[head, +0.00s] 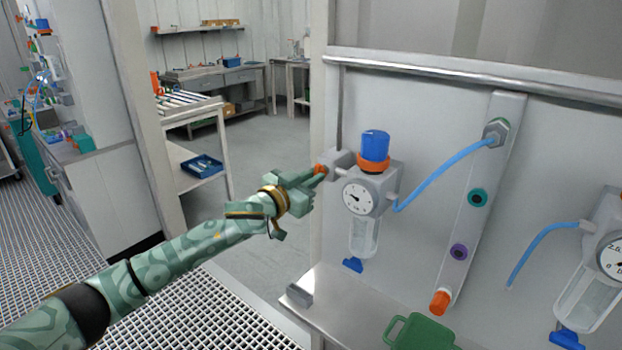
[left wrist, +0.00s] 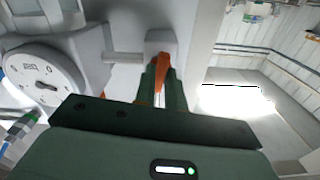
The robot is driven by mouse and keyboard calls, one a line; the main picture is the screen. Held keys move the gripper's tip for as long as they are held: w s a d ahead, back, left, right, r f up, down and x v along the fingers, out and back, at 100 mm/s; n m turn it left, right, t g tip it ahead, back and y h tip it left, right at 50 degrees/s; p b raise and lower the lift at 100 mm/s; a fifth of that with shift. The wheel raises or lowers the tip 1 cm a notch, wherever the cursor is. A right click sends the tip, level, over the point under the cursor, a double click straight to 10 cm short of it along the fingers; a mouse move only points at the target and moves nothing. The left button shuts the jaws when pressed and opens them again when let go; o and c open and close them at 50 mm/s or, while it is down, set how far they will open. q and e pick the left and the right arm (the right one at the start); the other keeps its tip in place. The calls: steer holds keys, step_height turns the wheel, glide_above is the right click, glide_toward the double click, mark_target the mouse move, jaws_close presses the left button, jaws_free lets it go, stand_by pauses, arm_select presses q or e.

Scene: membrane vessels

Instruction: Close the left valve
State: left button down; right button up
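The left valve is a grey block (head: 338,163) on the left side of the left filter-regulator unit, with a small orange handle (head: 320,169). My left gripper (head: 316,174) reaches it from the left, its fingertips at the handle. In the left wrist view the orange handle (left wrist: 161,71) sits between the two green fingers (left wrist: 161,88), which lie close on both sides of it. The fingers partly hide the handle. My right gripper is in neither view.
The left unit has a blue knob (head: 375,144), a round gauge (head: 359,197) and a blue hose (head: 440,172) to a manifold (head: 487,171). A second unit (head: 590,295) stands at right. A metal shelf (head: 345,310) with a green container (head: 421,333) lies below. An open doorway is behind my arm.

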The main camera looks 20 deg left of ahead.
arm_select(q)
steer(key=m+p, duration=0.3)
steer(key=shift+r, duration=0.2)
steer(key=m+p, duration=0.1)
steer(key=m, duration=0.3)
steer(key=m+p, duration=0.2)
steer(key=m, duration=0.2)
steer(key=m+p, duration=0.1)
steer(key=m, duration=0.3)
steer(key=shift+f+m+p, duration=0.3)
steer(key=shift+m+p, duration=0.05)
steer(key=shift+m, duration=0.05)
stand_by(0.5)
steer(key=c, duration=1.5)
jaws_free()
steer(key=shift+o, duration=0.2)
